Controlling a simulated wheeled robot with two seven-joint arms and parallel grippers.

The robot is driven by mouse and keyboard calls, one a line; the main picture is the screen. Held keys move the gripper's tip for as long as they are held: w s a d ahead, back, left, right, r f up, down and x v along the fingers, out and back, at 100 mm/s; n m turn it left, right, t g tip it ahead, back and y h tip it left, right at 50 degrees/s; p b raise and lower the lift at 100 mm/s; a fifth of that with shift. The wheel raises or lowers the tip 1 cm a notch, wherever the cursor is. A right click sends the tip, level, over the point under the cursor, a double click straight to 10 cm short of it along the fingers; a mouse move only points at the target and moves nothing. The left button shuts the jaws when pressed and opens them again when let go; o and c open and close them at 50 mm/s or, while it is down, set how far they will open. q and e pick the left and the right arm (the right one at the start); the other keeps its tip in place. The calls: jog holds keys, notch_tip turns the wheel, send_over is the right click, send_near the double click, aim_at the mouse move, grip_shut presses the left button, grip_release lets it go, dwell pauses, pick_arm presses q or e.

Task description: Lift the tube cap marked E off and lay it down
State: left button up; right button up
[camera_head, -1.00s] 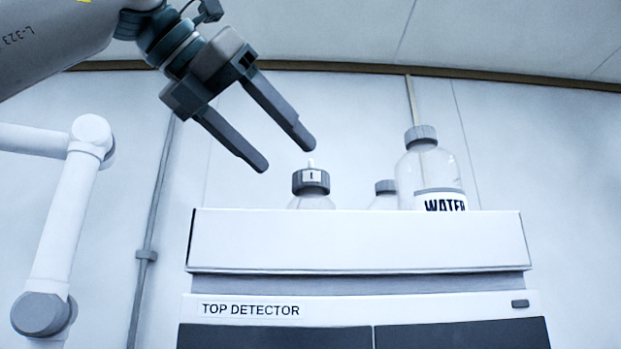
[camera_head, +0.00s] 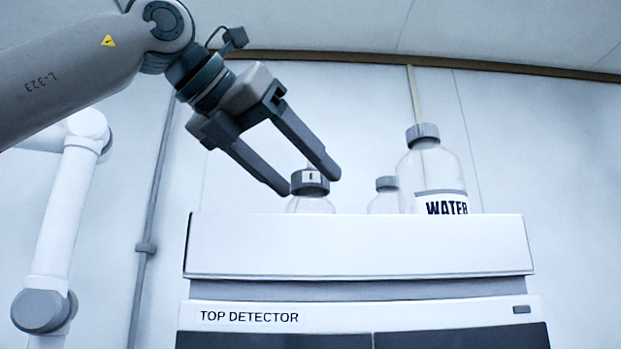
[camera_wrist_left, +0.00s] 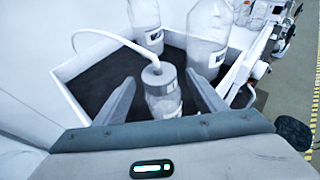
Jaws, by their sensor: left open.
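A dark ribbed cap (camera_head: 310,188) sits on a clear bottle (camera_head: 312,206) on top of the detector box. The cap has a small white label whose mark is too small to read surely. My left gripper (camera_head: 310,183) is open, with its two fingertips at the left and right of the cap in the head view. In the left wrist view the cap (camera_wrist_left: 158,76) and the bottle below it (camera_wrist_left: 165,103) show between the spread fingers, with a white tube curving from the cap to the left. I cannot tell if either finger touches the cap. My right gripper is not in view.
A taller WATER bottle (camera_head: 432,170) and a smaller capped bottle (camera_head: 385,199) stand to the right of the cap. The white tray wall (camera_head: 355,245) of the TOP DETECTOR unit (camera_head: 360,311) hides the bottle bases. In the wrist view the dark tray floor (camera_wrist_left: 105,80) has bare room on the left.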

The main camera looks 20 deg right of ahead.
pick_arm(q)
jog(key=c, duration=1.2)
jog(key=shift+o, duration=0.2)
jog(key=shift+r, duration=0.2)
jog(key=shift+r, duration=0.75)
jog(key=r, duration=0.3)
jog(key=shift+s+d, duration=0.4)
jog(key=s+d+r+p, duration=0.2)
jog(key=s+d+r, duration=0.4)
jog(key=s+d, duration=0.1)
jog(key=shift+d, duration=0.3)
jog(key=shift+s+r, duration=0.1)
jog(key=shift+r+p, duration=0.5)
jog(key=shift+p, duration=0.25)
